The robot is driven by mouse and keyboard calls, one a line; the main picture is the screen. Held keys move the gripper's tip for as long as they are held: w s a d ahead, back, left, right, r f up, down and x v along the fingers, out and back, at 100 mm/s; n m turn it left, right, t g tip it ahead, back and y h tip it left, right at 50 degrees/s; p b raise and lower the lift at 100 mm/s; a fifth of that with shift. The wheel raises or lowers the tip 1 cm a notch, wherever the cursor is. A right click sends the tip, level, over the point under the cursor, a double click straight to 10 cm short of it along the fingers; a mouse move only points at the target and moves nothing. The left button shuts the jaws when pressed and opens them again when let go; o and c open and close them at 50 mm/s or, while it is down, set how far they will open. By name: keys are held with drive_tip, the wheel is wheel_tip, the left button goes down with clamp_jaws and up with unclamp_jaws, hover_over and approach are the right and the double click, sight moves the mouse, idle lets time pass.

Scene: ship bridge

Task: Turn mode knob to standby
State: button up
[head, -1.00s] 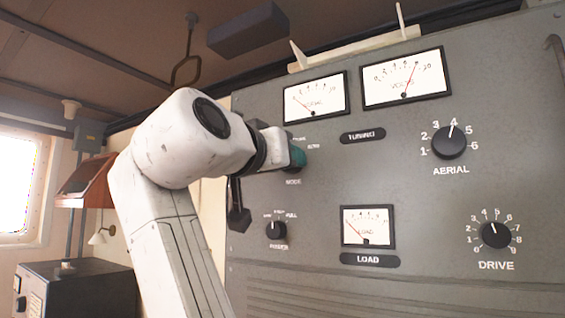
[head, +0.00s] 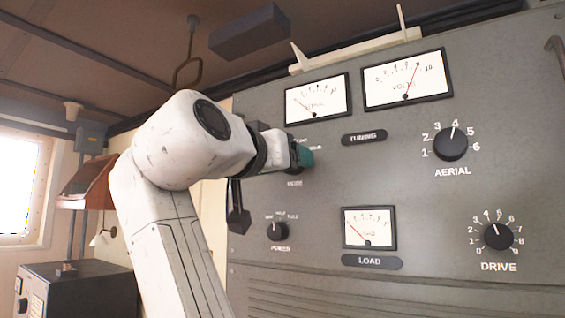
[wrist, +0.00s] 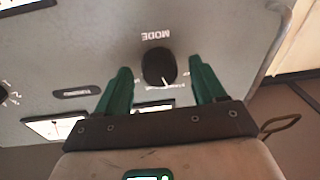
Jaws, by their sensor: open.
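The mode knob (wrist: 158,68) is a black round knob with a white pointer line, on the grey panel under the upside-down word MODE in the wrist view. The pointer is toward the lower part of the knob in that view, near small lettering that I cannot read for certain. My gripper (wrist: 160,82) is open, with one green finger on each side of the knob and a visible gap on both sides. In the head view my gripper (head: 303,157) is at the panel above the MODE label, and its green end and my arm hide the knob.
The grey panel also carries a power knob (head: 277,231) below, an aerial knob (head: 451,144) and a drive knob (head: 498,236) to the right, and several white meters, such as the load meter (head: 369,228). A dark box (head: 249,32) hangs above my arm.

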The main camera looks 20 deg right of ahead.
drive_tip(key=b+v, duration=0.3)
drive_tip(key=v, duration=0.7)
drive_tip(key=shift+s+a, duration=0.2)
drive_tip(key=shift+a, duration=0.1)
drive_tip(key=shift+f, duration=0.1)
